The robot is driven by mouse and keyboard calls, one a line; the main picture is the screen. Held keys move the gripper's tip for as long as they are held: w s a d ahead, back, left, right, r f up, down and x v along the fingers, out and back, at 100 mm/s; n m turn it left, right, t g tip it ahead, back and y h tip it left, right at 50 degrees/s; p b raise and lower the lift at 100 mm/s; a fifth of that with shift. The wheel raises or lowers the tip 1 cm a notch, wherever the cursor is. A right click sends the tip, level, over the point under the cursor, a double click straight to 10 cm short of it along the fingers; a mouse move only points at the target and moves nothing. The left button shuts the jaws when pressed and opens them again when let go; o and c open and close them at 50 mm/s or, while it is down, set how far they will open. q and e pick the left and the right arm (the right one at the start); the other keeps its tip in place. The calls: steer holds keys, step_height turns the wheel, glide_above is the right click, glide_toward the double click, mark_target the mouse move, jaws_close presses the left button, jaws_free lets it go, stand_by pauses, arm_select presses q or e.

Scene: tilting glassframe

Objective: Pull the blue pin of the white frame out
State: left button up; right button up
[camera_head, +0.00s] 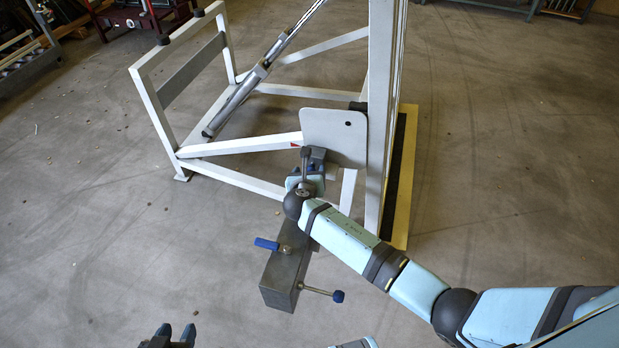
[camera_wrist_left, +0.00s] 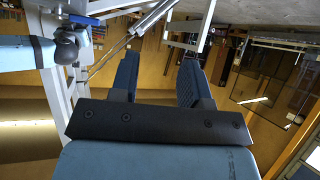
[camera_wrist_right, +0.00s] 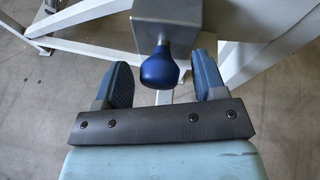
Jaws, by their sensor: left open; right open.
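The white frame (camera_head: 240,185) stands on the floor, with a white plate (camera_head: 334,132) near its post. In the right wrist view, a blue knob (camera_wrist_right: 159,70), apparently the pin's end, sticks out of a grey metal block (camera_wrist_right: 167,22). My right gripper (camera_wrist_right: 163,80) is open, with a finger on each side of the knob and visible gaps. In the head view my right gripper (camera_head: 317,158) is by the plate's lower edge, and the knob there is hidden. My left gripper (camera_head: 176,334) is open and empty at the bottom edge; its fingers (camera_wrist_left: 158,80) show in the left wrist view.
A grey box (camera_head: 285,270) with a blue-handled lever (camera_head: 266,243) and a blue-tipped rod (camera_head: 338,296) is just below my right wrist. A cylinder (camera_head: 240,98) slants across the frame. Floor (camera_head: 510,150) is clear at right.

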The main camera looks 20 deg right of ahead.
jaws_close()
steer(key=shift+s+a+r+p, duration=0.15)
steer(key=shift+s+a+p, duration=0.05)
steer(key=shift+p, duration=0.35)
steer(key=shift+s+a+p, duration=0.45)
steer(key=shift+s+p, duration=0.3)
steer(key=shift+p, duration=0.15)
steer(key=shift+s+a, duration=0.15)
steer(key=shift+s, duration=0.05)
arm_select(q)
steer(key=shift+r, duration=0.25)
arm_select(e)
steer(key=shift+f, duration=0.3)
steer(key=shift+c, duration=0.5)
jaws_free()
steer(key=shift+o, duration=0.5)
steer(key=shift+s+r, duration=0.1)
arm_select(q)
steer(key=shift+r, duration=0.3)
